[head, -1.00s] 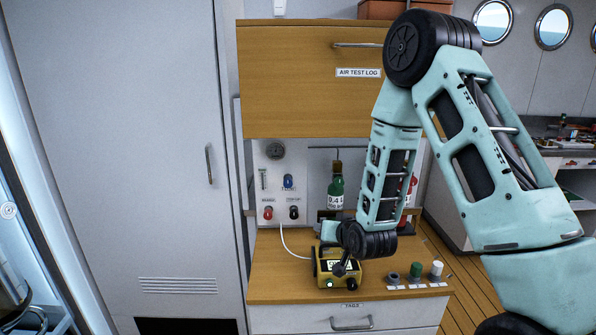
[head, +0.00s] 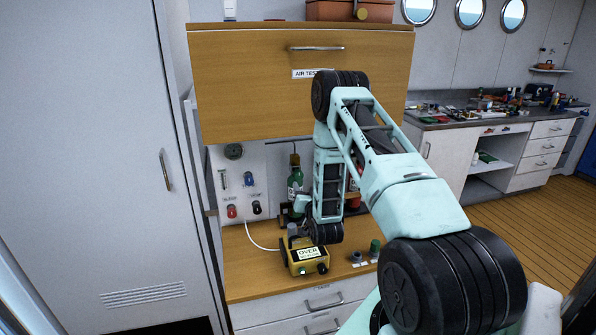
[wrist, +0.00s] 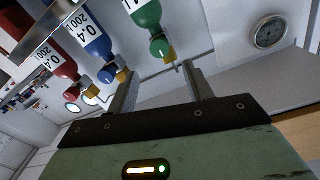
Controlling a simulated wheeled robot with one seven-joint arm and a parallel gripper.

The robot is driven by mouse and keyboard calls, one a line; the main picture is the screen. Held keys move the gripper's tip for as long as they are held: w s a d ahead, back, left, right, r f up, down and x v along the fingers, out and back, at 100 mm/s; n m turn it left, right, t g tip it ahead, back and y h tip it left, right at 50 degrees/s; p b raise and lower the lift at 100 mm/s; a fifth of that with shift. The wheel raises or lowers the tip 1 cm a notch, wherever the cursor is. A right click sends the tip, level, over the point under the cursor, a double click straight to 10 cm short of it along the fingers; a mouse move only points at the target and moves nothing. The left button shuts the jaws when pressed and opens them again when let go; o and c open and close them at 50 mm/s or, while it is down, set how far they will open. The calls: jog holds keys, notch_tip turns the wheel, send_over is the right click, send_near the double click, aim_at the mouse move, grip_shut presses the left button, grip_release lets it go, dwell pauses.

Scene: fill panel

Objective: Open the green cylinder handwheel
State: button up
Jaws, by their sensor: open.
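The green cylinder (head: 295,182) stands at the back of the wooden counter in the head view, partly hidden by my arm. In the wrist view the green cylinder (wrist: 146,14) hangs in from the top edge. Its green handwheel (wrist: 158,47) sits beside a brass valve fitting (wrist: 171,56). My gripper (wrist: 158,70) is open and empty, its two fingers apart and pointing towards the handwheel. The handwheel shows between and beyond the fingertips; I cannot tell the exact gap. In the head view my forearm hides most of the gripper.
A blue cylinder (wrist: 93,40) and a red cylinder (wrist: 53,60) stand beside the green one. A yellow device (head: 305,256) reading "OVER" sits on the counter (head: 245,270), with small knobs at right. A wooden cabinet (head: 240,80) overhangs. A round gauge (wrist: 270,32) is on the wall.

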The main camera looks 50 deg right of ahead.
aim_at(299, 175)
jog(key=p+x, duration=0.3)
jog(key=x, duration=0.7)
jog(key=c, duration=1)
